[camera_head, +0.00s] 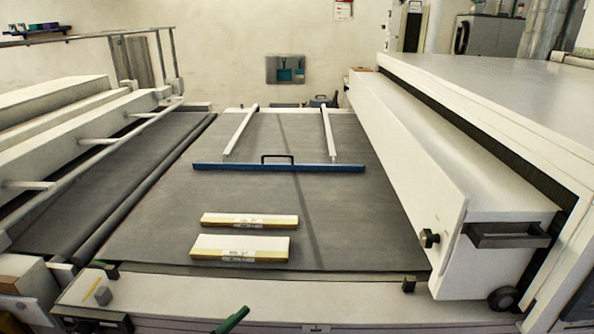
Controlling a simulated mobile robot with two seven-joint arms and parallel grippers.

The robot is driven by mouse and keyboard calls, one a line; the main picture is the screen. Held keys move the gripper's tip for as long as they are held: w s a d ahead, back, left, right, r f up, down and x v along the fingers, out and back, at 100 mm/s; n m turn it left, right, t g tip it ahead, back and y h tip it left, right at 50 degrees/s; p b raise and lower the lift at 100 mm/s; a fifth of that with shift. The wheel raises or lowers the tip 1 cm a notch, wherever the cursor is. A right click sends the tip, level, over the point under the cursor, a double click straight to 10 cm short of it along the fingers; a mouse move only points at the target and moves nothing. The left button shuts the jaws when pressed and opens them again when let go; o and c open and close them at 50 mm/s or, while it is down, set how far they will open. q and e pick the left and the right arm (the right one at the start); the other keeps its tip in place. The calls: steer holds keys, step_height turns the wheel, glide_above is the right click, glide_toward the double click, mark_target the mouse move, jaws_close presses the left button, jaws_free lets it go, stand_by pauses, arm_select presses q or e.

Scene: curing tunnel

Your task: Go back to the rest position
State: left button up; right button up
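Neither of my grippers shows in the head view, and no part of either arm can be made out. A dark grey belt surface (330,220) fills the middle. Two flat yellow-and-white packs with labels lie on it near its front edge: a larger front pack (240,247) and a narrower pack (249,220) just behind it, with a small gap between them. A blue bar (280,168) with a black handle crosses the belt farther back, with two white rods running back from it.
A white machine housing (470,200) with a dark handle and knob stands along the right. A white railing (110,140) and rollers run along the left. A green rod-like object (232,320) shows at the bottom edge, cut off. The belt around the packs is clear.

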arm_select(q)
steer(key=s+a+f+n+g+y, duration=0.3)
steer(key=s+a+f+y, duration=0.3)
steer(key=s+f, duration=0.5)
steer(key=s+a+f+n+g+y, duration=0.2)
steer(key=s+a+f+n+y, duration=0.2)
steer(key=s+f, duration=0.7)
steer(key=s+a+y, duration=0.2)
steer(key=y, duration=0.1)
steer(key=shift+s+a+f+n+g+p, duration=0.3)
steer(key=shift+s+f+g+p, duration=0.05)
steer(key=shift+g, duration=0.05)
